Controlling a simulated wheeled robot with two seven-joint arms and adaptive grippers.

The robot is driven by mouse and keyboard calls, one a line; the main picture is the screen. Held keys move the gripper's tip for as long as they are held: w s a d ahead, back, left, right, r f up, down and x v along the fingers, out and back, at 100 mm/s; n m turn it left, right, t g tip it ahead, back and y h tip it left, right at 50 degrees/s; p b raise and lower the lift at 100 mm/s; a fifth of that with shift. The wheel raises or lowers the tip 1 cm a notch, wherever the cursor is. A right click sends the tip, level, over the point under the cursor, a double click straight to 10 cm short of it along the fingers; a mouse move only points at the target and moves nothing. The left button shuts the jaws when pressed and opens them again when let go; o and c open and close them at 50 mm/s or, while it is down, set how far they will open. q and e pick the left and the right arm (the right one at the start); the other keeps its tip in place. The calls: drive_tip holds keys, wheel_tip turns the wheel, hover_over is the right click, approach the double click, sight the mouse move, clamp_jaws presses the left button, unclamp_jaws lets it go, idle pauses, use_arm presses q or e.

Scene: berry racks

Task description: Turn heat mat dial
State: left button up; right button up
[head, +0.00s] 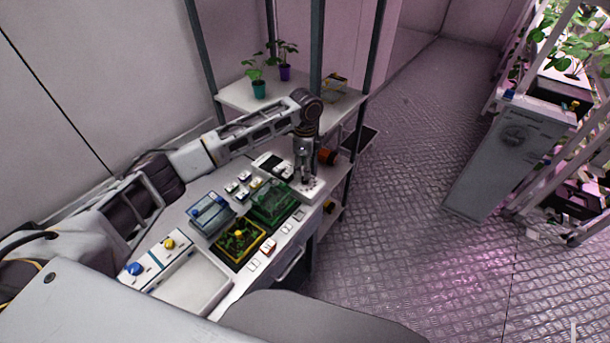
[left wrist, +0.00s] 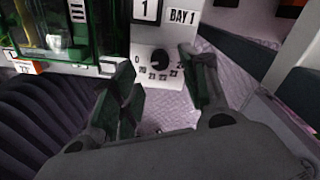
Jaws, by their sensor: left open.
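I cannot tell whether either finger touches the knob. In the head view my left gripper (head: 304,181) points down over the white box (head: 313,191) at the far end of the bench, and hides the dial. My right gripper is not in view.
A green-lidded clear box (head: 272,201) stands beside the white box. A yellow-rimmed seedling tray (head: 239,241), a blue clear box (head: 210,214) and a white tray (head: 200,283) are nearer. An orange-brown round object (head: 327,156) is close behind the gripper.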

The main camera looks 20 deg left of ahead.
use_arm(q)
drive_tip(key=shift+f, duration=2.4)
drive_tip(key=shift+c, duration=0.2)
clamp_jaws()
